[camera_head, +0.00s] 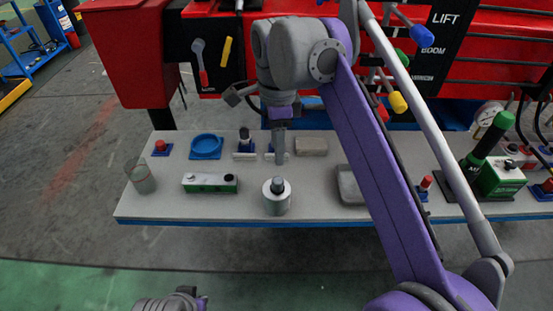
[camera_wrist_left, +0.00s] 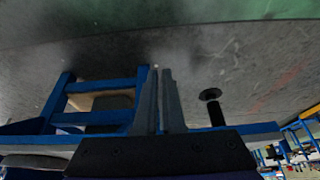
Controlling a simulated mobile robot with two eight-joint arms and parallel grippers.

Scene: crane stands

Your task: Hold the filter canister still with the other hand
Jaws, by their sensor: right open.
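My left arm's end shows only in part at the bottom of the head view, away from the bench. In the left wrist view my left gripper (camera_wrist_left: 160,72) has its fingers close together with nothing between them.
The grey bench (camera_head: 240,212) also holds a green-and-white block (camera_head: 210,183), a clear cup (camera_head: 141,178), a blue round dish (camera_head: 206,147), a grey tray (camera_head: 349,186) and a tall green-handled tool (camera_head: 487,142). Red machinery stands behind.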

